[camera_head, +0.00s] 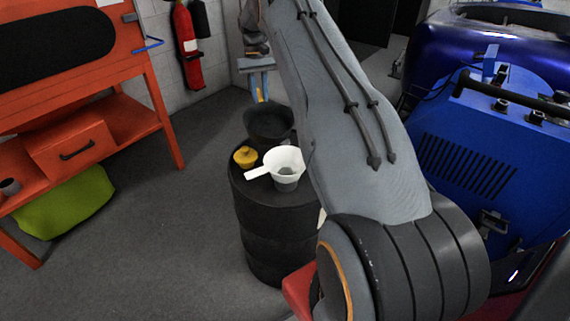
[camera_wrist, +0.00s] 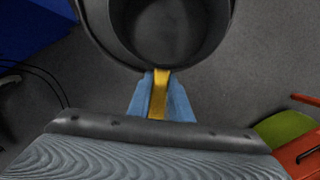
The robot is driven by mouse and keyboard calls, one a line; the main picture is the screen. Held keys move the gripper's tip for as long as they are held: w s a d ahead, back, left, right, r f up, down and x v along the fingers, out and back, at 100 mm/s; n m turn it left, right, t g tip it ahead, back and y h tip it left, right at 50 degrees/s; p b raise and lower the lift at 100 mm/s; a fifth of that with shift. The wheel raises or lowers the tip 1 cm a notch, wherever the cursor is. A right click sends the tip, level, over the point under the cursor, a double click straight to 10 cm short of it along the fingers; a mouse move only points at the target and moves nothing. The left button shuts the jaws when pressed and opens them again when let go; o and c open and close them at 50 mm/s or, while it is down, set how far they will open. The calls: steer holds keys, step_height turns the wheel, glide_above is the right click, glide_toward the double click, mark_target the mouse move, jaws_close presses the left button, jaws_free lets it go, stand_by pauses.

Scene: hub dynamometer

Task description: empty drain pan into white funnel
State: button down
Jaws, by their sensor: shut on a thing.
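The drain pan is a dark round pan (camera_head: 268,124); in the head view it shows at the far edge of the black drum's top. In the wrist view the pan (camera_wrist: 170,30) fills the top middle, cut off by the frame edge, and its inside looks dark. My gripper (camera_wrist: 160,85) has blue fingers shut on the pan's yellow handle (camera_wrist: 158,105). In the head view my gripper (camera_head: 260,92) is just behind the pan. The white funnel (camera_head: 284,165) stands on the drum top, in front of the pan, its handle pointing left. I cannot tell whether the pan touches the drum.
The black drum (camera_head: 262,225) stands on grey floor. A yellow cap (camera_head: 245,156) sits beside the funnel. An orange workbench (camera_head: 120,120) is at left with a green bag (camera_head: 65,203) below. A blue machine (camera_head: 480,150) is at right. A red fire extinguisher (camera_head: 187,45) hangs behind.

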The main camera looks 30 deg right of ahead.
mark_target(260, 105)
steer(key=f+b, duration=0.1)
steer(key=b, duration=0.2)
steer(key=w+f+b, duration=0.1)
steer(key=b, duration=0.3)
steer(key=w+f+g+b, duration=0.1)
steer(key=b, duration=0.2)
steer(key=shift+d+f, duration=0.15)
steer(key=shift+d, duration=0.2)
steer(key=shift+w+f+b, duration=0.1)
steer(key=shift+f+b, duration=0.05)
steer(key=shift+b, duration=0.8)
steer(key=shift+g, duration=0.3)
